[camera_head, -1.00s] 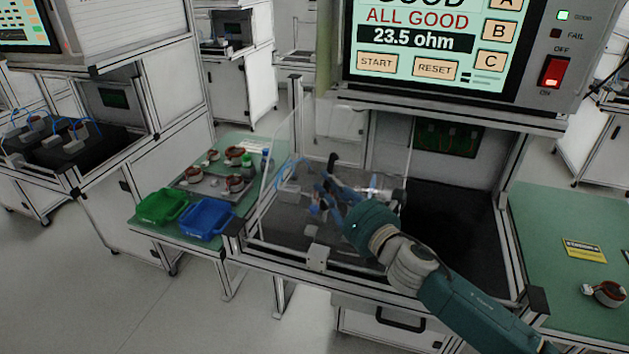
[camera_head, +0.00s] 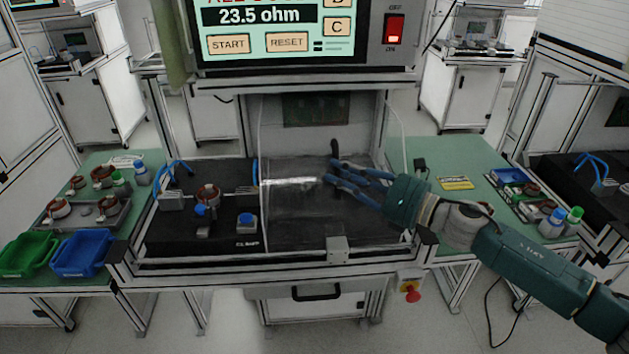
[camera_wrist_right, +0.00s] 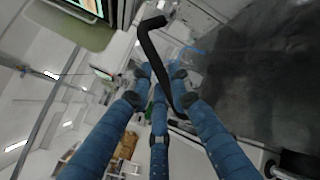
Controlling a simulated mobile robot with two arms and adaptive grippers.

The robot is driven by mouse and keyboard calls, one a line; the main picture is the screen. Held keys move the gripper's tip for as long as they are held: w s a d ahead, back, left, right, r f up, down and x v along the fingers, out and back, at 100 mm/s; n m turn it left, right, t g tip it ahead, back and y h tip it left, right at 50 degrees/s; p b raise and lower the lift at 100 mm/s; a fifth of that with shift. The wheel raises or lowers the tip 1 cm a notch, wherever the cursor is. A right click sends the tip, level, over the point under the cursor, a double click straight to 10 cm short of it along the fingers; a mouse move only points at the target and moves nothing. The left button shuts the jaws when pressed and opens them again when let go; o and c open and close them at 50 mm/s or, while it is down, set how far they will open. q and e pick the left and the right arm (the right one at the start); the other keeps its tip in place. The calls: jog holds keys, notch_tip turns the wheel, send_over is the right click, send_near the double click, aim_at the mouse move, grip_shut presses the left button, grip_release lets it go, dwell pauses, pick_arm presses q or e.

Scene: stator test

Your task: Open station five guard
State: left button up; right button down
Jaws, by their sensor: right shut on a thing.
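The station guard (camera_head: 300,215) is a clear panel standing over the right half of the test station's dark bed in the head view. Its black handle (camera_head: 335,148) stands up at the panel. My right gripper (camera_head: 332,180) comes in from the right with its blue fingers shut on this handle. In the right wrist view the bent black handle (camera_wrist_right: 152,52) runs between the fingers (camera_wrist_right: 160,78). My left gripper is out of view.
The tester (camera_head: 290,40) overhangs the bed, with its screen reading 23.5 ohm. Green tables flank the station, with green (camera_head: 28,254) and blue (camera_head: 82,252) bins at left and a parts tray (camera_head: 520,195) at right. A red emergency button (camera_head: 411,294) is below the front right corner.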

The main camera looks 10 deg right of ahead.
jog(key=shift+d+f, duration=0.1)
jog(key=shift+d, duration=0.65)
jog(key=c, duration=1.9)
grip_release()
jog(key=shift+o, duration=0.2)
jog(key=v, duration=1.2)
